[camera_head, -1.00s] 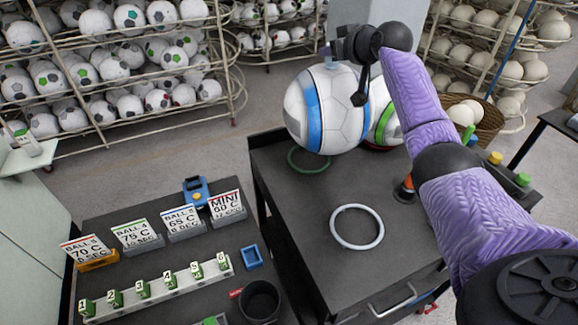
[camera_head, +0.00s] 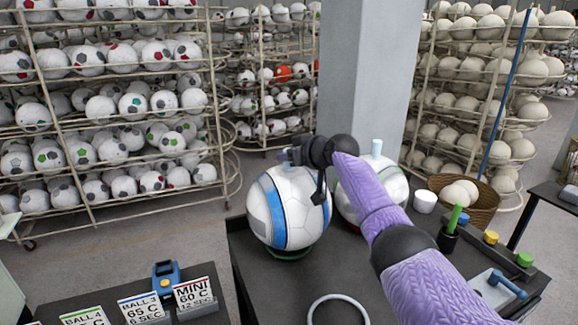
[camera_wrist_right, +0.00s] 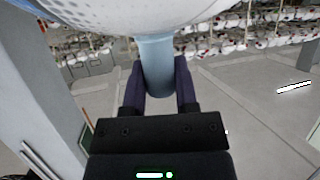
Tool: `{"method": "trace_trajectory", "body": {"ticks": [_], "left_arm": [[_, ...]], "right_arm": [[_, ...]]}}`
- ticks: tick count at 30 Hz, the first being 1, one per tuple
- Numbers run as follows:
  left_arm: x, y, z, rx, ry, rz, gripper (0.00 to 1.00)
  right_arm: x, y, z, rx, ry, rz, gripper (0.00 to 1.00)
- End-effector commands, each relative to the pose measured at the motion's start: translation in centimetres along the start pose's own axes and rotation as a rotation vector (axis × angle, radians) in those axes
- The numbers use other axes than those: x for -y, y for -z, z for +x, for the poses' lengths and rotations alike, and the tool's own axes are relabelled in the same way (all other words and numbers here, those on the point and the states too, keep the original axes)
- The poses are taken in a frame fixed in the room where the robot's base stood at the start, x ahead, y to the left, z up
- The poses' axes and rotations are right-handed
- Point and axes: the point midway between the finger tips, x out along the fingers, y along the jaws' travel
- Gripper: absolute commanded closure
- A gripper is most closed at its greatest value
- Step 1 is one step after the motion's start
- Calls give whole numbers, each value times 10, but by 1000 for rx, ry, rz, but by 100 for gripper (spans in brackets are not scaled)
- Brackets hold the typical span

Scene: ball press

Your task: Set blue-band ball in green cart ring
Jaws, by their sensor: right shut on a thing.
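The blue-band ball (camera_head: 290,205) is white with a wide blue band. It is at the back left of the dark cart (camera_head: 262,285), directly over the green cart ring (camera_head: 289,254). The ring's front edge shows under the ball; I cannot tell whether the ball touches it. My right gripper (camera_head: 290,157) is at the top of the ball. In the right wrist view the gripper (camera_wrist_right: 160,82) is shut on a light-blue stem (camera_wrist_right: 157,65) joined to the ball (camera_wrist_right: 130,12). My left gripper is not in view.
A second white ball (camera_head: 392,188) with a pale stem (camera_head: 376,148) stands just right, partly behind my arm. A white ring (camera_head: 337,298) lies empty on the front of the cart. A white cup (camera_head: 425,201) and a basket (camera_head: 475,205) are at right. Ball racks stand behind.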

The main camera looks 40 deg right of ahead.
Motion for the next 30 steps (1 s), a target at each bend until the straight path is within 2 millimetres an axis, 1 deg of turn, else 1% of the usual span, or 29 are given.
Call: {"method": "trace_trajectory", "body": {"ticks": [1,3,9,14,15,17,18,19,26,30], "left_arm": [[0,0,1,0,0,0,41],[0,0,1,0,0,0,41],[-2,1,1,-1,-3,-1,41],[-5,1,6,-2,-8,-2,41],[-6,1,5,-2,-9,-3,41],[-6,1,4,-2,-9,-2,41],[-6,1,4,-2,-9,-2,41],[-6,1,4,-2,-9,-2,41],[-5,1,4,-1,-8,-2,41],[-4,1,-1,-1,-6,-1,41]], "right_arm": [[0,-7,3,-1,0,1,100],[0,-13,5,-2,0,2,100],[0,-12,5,-4,0,1,100],[0,-18,8,-3,0,1,100],[0,-17,7,-1,0,0,55],[0,-17,7,-1,0,0,42],[0,-17,7,-1,0,0,34],[0,-17,7,-1,0,0,28],[0,-17,7,-1,0,0,28],[-1,-12,2,-1,-1,-1,28]]}}
